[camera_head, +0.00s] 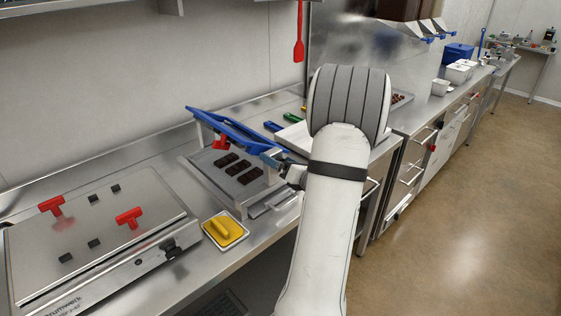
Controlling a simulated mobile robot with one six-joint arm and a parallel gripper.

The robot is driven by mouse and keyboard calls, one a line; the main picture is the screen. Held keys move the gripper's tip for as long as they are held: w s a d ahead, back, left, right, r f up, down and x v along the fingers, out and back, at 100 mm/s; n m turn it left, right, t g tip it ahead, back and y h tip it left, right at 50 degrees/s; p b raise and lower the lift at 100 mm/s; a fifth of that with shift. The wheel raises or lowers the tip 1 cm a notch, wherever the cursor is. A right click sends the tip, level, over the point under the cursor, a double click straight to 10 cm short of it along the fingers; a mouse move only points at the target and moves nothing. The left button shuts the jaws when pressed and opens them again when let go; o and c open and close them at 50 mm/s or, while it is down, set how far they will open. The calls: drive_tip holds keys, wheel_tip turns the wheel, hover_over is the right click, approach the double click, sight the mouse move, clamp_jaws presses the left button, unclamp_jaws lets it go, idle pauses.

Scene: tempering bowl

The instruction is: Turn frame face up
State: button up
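A blue frame (237,132) is tilted in the air above a metal tray, at the centre-left of the head view. I see it nearly edge-on, with a red part (221,144) below it. I cannot tell for sure which face is up. My gripper (275,158) is at the frame's near right end and seems shut on it. The fingertips are small and partly hidden by the frame and my wrist. The frame's far left corner is raised higher than the gripped end.
Below the frame, a metal tray (195,162) holds several dark chocolate pieces (238,168). A steel plate unit (100,238) with red handles (129,217) stands at left. A yellow sponge-like block (224,230) sits in a small tray at the counter's front edge. A white board lies behind my arm.

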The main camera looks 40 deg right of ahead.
drive_tip(key=shift+s, duration=0.3)
drive_tip(key=s+b, duration=0.1)
drive_tip(key=s, duration=0.6)
drive_tip(key=shift+s+d, duration=0.1)
